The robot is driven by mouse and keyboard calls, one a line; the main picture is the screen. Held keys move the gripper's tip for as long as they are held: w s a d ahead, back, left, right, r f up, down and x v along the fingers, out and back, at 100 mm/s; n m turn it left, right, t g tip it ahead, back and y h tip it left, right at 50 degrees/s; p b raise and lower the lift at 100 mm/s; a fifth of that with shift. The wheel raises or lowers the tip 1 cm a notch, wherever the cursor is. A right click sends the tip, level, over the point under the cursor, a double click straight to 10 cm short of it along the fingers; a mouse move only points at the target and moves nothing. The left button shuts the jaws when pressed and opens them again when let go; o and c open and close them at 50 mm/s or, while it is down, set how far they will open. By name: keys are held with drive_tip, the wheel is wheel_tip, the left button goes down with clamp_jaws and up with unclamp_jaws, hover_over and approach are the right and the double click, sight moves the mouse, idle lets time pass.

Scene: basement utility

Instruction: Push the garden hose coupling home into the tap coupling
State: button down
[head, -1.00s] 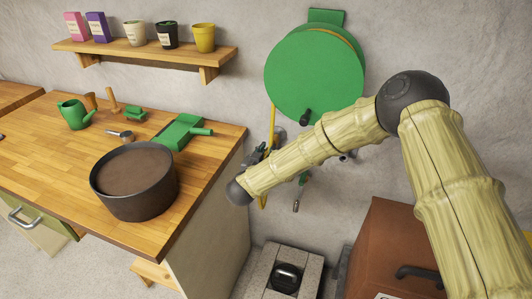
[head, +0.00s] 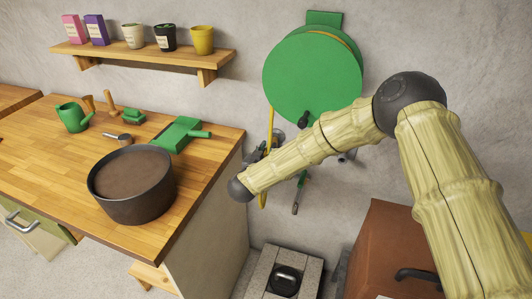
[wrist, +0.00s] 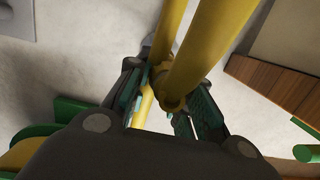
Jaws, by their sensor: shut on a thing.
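My gripper (wrist: 165,98) shows in the wrist view with its dark fingers and teal pads closed around a yellow piece. This appears to be the garden hose coupling (wrist: 172,103), at the end of a thick yellow hose (wrist: 205,50). A second yellow length (wrist: 143,108) passes beside it. In the head view my gripper (head: 256,154) is mostly hidden behind my arm, and the yellow hose (head: 270,125) hangs beside it. A grey fitting, perhaps the tap (head: 279,134), shows partly on the wall. The tap coupling and its contact with the hose coupling cannot be made out.
A green hose reel (head: 312,78) is on the wall above my arm. A wooden workbench (head: 205,185) with a dark soil-filled pot (head: 135,205) stands left. A brown box (head: 385,240) and a grey block frame (head: 258,283) are below. A green-handled tool (head: 297,196) hangs by the wall.

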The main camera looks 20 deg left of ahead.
drive_tip(key=shift+w, duration=0.6)
drive_tip(key=c, duration=1.2)
unclamp_jaws()
drive_tip(key=shift+o, duration=0.2)
drive_tip(key=shift+s, duration=0.15)
drive_tip(key=s+r, duration=0.1)
drive_tip(key=s, duration=1)
drive_tip(key=shift+s+r, duration=0.35)
drive_tip(key=shift+r, duration=0.05)
